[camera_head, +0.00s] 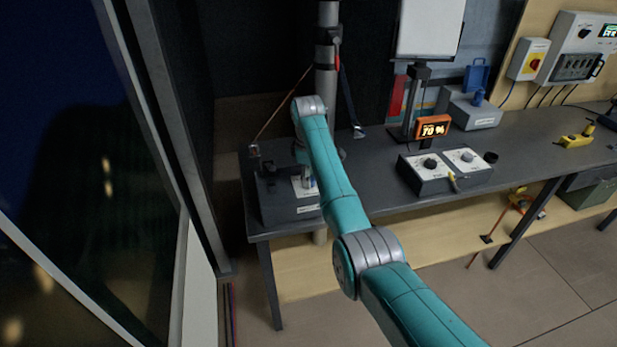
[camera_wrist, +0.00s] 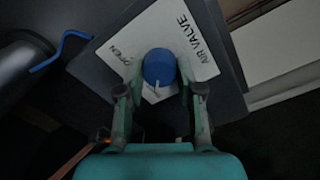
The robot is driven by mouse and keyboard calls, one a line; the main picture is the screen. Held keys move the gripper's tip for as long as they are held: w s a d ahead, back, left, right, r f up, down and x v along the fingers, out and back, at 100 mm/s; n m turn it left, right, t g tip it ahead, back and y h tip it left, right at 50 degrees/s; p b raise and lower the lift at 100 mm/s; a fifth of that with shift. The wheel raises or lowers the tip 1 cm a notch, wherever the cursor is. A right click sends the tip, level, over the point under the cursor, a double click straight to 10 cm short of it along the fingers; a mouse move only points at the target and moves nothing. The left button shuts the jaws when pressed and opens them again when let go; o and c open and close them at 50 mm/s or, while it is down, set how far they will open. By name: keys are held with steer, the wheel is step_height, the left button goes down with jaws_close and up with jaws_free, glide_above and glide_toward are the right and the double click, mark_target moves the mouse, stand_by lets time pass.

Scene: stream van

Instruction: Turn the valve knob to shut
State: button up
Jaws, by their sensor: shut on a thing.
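The valve knob (camera_wrist: 159,67) is a blue round knob in the wrist view. A short pale mark shows on the plate just below the knob. In the head view the valve box (camera_head: 290,208) stands at the left end of the dark bench, and my arm covers the knob and most of my gripper there.
A metal pole (camera_head: 326,75) with straps rises behind the valve box. To the right on the bench (camera_head: 375,160) are a two-knob box (camera_head: 428,185), an orange display (camera_head: 433,128) reading 70 % and a grey box (camera_head: 470,113). A glass panel stands at the left.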

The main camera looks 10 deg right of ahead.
steer(key=shift+f, duration=0.1)
steer(key=o, duration=1.2)
steer(key=shift+c, duration=0.2)
steer(key=shift+s+a+r, duration=0.1)
steer(key=shift+r, duration=3.7)
